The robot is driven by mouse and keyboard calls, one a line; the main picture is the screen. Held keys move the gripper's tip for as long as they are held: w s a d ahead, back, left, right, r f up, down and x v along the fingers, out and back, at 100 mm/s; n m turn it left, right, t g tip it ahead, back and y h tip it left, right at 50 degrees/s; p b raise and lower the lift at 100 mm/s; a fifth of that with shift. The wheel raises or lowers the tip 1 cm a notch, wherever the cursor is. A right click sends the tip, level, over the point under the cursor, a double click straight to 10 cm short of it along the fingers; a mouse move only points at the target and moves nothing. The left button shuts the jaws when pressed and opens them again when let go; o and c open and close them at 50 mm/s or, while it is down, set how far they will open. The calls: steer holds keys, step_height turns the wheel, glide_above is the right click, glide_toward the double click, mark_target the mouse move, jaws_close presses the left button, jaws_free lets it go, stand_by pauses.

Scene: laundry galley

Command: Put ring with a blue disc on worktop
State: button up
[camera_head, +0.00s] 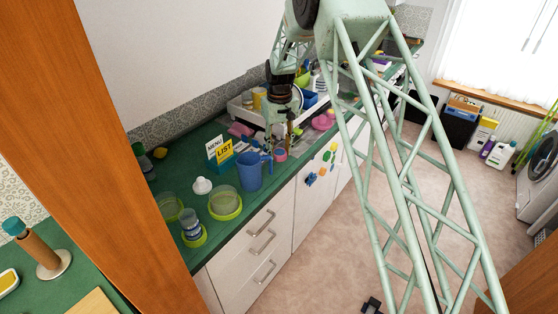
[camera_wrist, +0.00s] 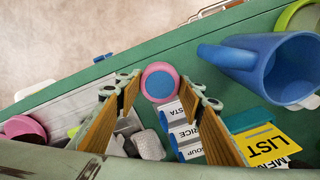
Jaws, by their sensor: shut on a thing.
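The ring with a blue disc (camera_wrist: 160,82) is pink around a round blue face. It sits between my fingertips in the wrist view. In the head view it shows as a small pink shape (camera_head: 280,155) at the tips of my gripper (camera_head: 275,143). My gripper (camera_wrist: 165,84) is shut on it, the fingers standing apart by about its width. The green worktop (camera_head: 222,180) lies beneath and around it. I cannot tell whether the ring touches the worktop.
A blue jug (camera_head: 250,172) and a yellow LIST box (camera_head: 220,150) stand close by. Labelled SOUP, RICE and PASTA packs (camera_wrist: 185,135) lie beside the ring. The worktop's front edge (camera_wrist: 90,77) is near. Green-based containers (camera_head: 225,203) stand at the near end.

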mark_target(279, 166)
steer(key=shift+f, duration=0.5)
steer(key=shift+f, duration=1.85)
steer(key=shift+f, duration=0.1)
steer(key=o, duration=1.1)
steer(key=shift+c, duration=0.2)
step_height(279, 166, up, 11)
steer(key=shift+r, duration=0.6)
